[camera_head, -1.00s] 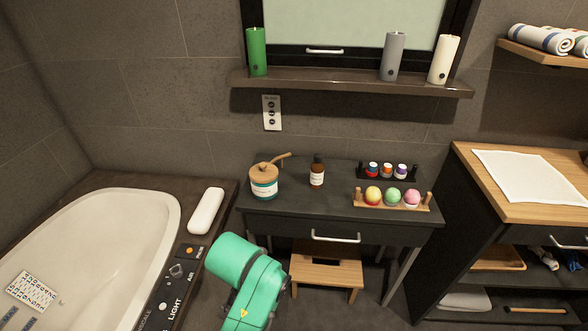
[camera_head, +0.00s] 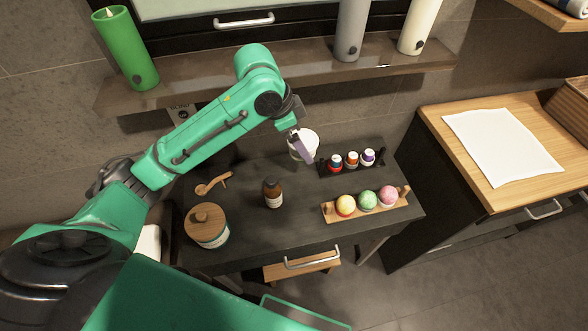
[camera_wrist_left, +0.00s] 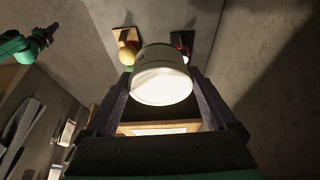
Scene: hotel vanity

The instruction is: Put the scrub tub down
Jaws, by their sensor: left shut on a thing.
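My left gripper (camera_head: 302,142) is shut on a white scrub tub (camera_head: 309,138). The tub is over the back of the dark vanity table (camera_head: 257,240), left of the small-jar rack; I cannot tell whether its base touches the top. In the left wrist view, the tub (camera_wrist_left: 163,78) sits between the two fingers of the left gripper (camera_wrist_left: 163,90). Part of my other arm (camera_wrist_left: 22,46) shows at that view's upper left; its dark end is too small to read.
A candle ledge (camera_head: 200,82) runs behind, above the table.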

